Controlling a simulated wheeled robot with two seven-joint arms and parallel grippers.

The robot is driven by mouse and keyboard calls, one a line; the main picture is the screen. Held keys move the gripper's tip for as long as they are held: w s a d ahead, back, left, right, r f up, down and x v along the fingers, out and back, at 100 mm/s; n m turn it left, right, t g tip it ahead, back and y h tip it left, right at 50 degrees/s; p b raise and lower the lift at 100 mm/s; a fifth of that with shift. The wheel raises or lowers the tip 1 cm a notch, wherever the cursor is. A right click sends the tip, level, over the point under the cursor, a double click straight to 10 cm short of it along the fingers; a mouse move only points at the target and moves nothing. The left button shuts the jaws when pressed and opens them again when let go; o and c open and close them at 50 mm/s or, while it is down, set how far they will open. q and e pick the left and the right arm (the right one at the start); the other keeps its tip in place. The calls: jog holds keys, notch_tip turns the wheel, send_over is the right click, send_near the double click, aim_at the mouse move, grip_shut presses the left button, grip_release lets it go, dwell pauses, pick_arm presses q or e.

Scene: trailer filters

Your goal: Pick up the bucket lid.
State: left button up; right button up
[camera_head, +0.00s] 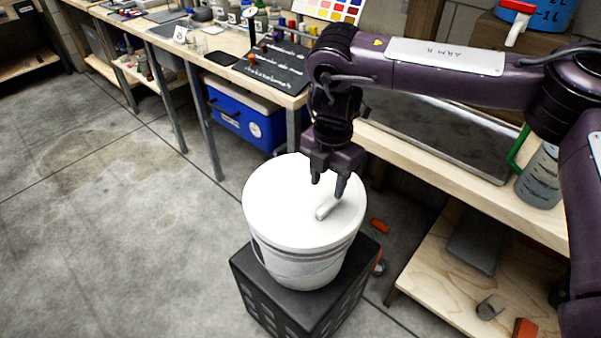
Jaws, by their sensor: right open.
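A white round bucket lid (272,203) with a small white bar handle (327,208) lies on top of a white bucket (300,268). The bucket stands on a black crate (262,305) on the floor. My right gripper (328,186) points down just above the lid, close to the handle on its far side. Its fingers are apart with nothing between them. From this view I cannot tell whether a fingertip touches the lid. My left gripper is not in view.
A wooden workbench (222,72) with bottles and a black mat (272,62) runs behind. A blue cooler (240,115) sits under it. The concrete floor at left is clear.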

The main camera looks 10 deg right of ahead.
aim_at(329, 202)
jog(key=shift+w+d+r, duration=0.2)
jog(key=shift+w+d, duration=0.25)
jog(key=shift+d, duration=0.05)
jog(key=shift+s+f, duration=0.55)
jog(key=shift+f, duration=0.1)
jog(key=shift+s+f+b, duration=0.1)
jog(key=shift+f+b, duration=0.2)
jog(key=f, duration=0.4)
jog(key=shift+w, duration=0.4)
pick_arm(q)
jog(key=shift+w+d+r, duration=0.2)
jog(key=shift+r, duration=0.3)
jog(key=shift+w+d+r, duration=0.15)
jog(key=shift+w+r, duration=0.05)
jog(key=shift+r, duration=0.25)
pick_arm(e)
jog(key=shift+f, duration=0.5)
grip_shut()
